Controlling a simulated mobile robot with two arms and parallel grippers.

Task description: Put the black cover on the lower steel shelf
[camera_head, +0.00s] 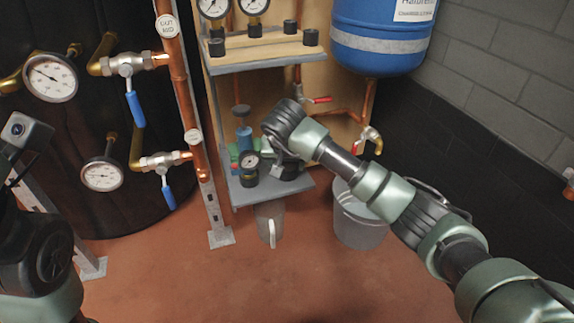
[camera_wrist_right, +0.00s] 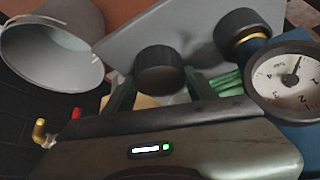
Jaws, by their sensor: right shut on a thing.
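The lower steel shelf (camera_head: 265,192) is a grey plate low on the wooden panel; its grey surface also shows in the right wrist view (camera_wrist_right: 198,25). My right gripper (camera_head: 284,160) reaches over the shelf's right part, its fingers largely hidden in the head view by my wrist. In the right wrist view, the right gripper (camera_wrist_right: 163,88) is shut on a black round ribbed cover (camera_wrist_right: 160,68). The cover is over or at the shelf surface; I cannot tell whether it touches. My left arm shows at the left edge, but its gripper fingers do not.
A pressure gauge (camera_head: 249,160) with a black base stands on the lower shelf, left of my right gripper. The upper shelf (camera_head: 262,58) carries gauges and black caps. A grey bucket (camera_head: 358,225) stands on the floor at right. A blue tank (camera_head: 382,35) hangs above.

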